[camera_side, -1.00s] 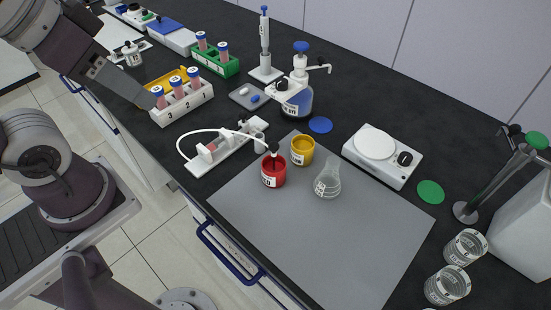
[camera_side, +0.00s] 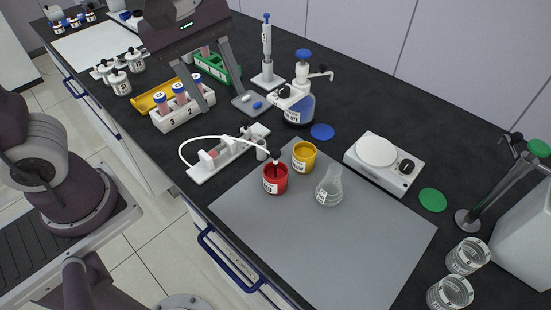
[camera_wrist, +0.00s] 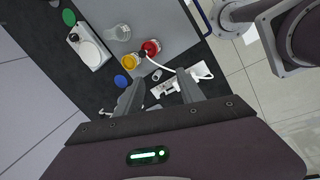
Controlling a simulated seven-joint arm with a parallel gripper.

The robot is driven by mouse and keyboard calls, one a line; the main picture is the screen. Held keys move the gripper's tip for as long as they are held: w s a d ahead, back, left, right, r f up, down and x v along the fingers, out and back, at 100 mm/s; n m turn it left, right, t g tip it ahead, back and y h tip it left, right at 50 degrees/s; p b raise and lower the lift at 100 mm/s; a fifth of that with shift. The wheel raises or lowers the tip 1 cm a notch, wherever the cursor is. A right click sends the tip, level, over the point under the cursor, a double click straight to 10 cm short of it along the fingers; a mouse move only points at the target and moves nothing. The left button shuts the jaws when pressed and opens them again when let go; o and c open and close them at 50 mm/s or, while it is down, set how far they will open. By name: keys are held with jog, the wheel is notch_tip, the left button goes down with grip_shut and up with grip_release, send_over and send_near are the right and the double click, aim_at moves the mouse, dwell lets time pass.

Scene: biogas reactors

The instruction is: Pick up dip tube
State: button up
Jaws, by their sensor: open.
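The dip tube (camera_side: 276,160) has a dark upper end and stands in the red jar (camera_side: 275,181). A white hose arches from it to a white pump base (camera_side: 229,154) at the left. In the wrist view the red jar (camera_wrist: 151,46) and the white pump base (camera_wrist: 176,83) lie beyond my fingertips. The tube's lower part is hidden in the jar. My gripper (camera_side: 222,100) is open and empty. It hangs above the bench near the tube racks, to the left of and behind the dip tube, clear of it.
A yellow jar (camera_side: 304,158) and a glass flask (camera_side: 329,186) stand near the red jar on the grey mat (camera_side: 300,245). A blue bottle with a dispenser (camera_side: 298,105) stands behind. A white rack (camera_side: 186,115) sits near my gripper. The mat's front is clear.

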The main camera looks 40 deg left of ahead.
aim_at(276, 150)
jog(key=w+d+f+n, duration=0.2)
jog(key=f+n, duration=0.1)
jog(key=n, duration=0.1)
jog(key=w+d+f+n+g+y, duration=0.1)
jog(key=w+d+f+n, duration=0.1)
jog(key=f+n, duration=0.1)
jog(key=w+d+f+n+g, duration=0.1)
jog(key=w+f+n, duration=0.2)
jog(key=f+n, duration=0.1)
jog(key=shift+d+f+n, duration=0.3)
jog(key=shift+d+f, duration=0.1)
jog(key=f, duration=0.7)
jog(key=shift+w+a+f, duration=0.1)
jog(key=shift+w+f, duration=0.1)
grip_shut()
